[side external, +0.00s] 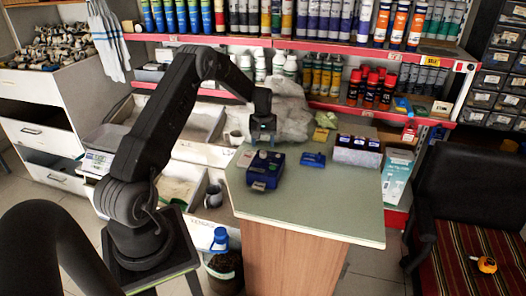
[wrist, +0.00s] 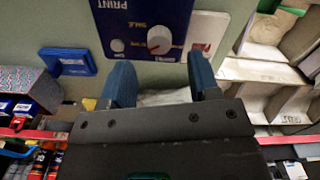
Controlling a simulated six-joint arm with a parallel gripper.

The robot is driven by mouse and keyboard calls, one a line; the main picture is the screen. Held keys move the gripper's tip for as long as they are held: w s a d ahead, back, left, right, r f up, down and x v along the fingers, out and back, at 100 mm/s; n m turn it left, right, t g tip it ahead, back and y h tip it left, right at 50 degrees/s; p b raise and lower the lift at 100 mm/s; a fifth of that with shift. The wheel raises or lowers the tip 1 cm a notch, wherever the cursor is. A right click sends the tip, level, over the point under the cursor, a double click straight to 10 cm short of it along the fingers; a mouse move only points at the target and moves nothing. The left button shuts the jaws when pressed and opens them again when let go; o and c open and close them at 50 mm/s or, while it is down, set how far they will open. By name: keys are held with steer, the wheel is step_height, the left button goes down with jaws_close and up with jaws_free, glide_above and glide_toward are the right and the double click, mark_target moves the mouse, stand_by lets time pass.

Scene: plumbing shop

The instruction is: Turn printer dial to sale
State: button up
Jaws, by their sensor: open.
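The blue printer (side external: 266,172) sits on the green counter top. Its blue top panel shows at the top of the wrist view (wrist: 125,18), with white lettering upside down. The round white dial (wrist: 160,40) has a dark reddish pointer mark; I cannot tell its exact setting. A "SALE" label is beside the dial. My gripper (side external: 263,135) is above and behind the printer, pointing down. In the wrist view my gripper (wrist: 160,62) is open and empty, its two blue fingers apart, with the dial beyond the gap between the fingertips. The fingers appear clear of the dial.
A blue flat box (side external: 312,160) lies right of the printer, with a patterned box (side external: 357,151) farther right. A pale card (side external: 246,158) lies left. The counter's front (side external: 320,205) is clear. Shelves of bottles stand behind.

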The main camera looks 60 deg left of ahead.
mark_target(263, 152)
steer(key=shift+f, duration=2.25)
steer(key=c, duration=0.9)
